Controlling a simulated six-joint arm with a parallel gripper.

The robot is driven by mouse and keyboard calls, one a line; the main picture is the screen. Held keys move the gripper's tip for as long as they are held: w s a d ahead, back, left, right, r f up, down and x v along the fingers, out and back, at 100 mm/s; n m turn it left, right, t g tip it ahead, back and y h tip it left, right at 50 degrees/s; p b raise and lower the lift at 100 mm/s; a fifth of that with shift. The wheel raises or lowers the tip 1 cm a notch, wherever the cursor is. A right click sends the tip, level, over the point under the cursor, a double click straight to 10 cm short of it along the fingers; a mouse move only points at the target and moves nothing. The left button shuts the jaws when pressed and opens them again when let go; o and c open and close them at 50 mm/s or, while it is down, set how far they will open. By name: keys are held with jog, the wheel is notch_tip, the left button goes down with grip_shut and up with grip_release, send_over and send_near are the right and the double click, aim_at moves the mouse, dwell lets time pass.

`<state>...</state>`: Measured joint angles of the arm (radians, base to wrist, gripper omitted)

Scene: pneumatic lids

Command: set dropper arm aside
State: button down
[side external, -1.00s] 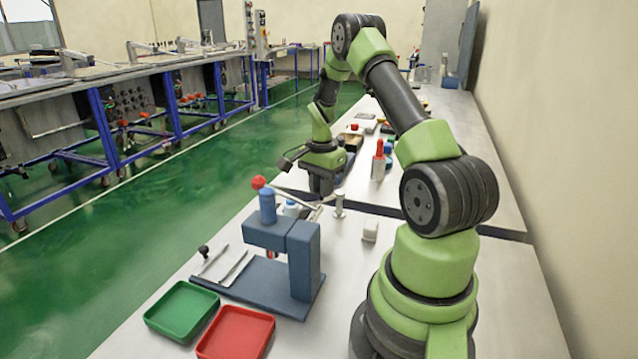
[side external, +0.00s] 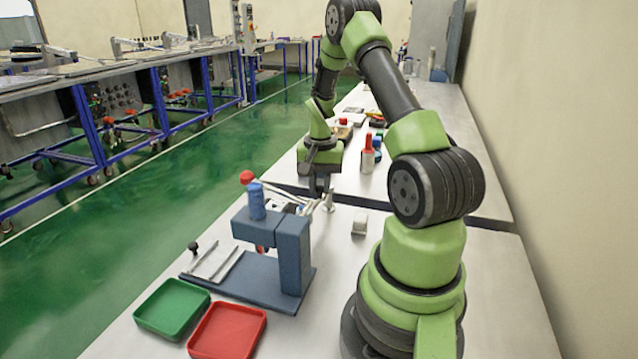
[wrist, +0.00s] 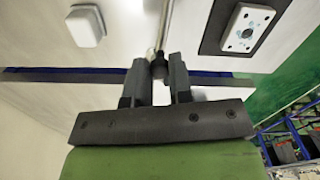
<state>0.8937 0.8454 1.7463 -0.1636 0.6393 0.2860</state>
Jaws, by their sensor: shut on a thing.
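My gripper (side external: 318,187) is low over the table's far part, behind the blue press-like stand (side external: 292,255). In the wrist view my gripper (wrist: 158,78) is shut on the dark end of a slim silver rod (wrist: 166,22), which seems to be the dropper arm. The rod runs up out of the picture between the fingers. In the side view pale rods (side external: 285,194) show between the stand and my gripper; I cannot tell which one is held. A small silver post (side external: 328,201) stands beside my fingertips.
A white block (side external: 360,223) stands to the right and also shows in the wrist view (wrist: 86,25). A dark plate with a white holed piece (wrist: 243,28) lies on the other side. Green (side external: 172,308) and red (side external: 228,330) trays are in front. A red-topped bottle (side external: 368,153) stands beyond.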

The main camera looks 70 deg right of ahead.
aim_at(320, 187)
jog(key=shift+d, duration=0.1)
jog(key=c, duration=1)
grip_release()
jog(key=shift+r, duration=0.1)
notch_tip(320, 187, up, 10)
jog(key=shift+f, duration=0.1)
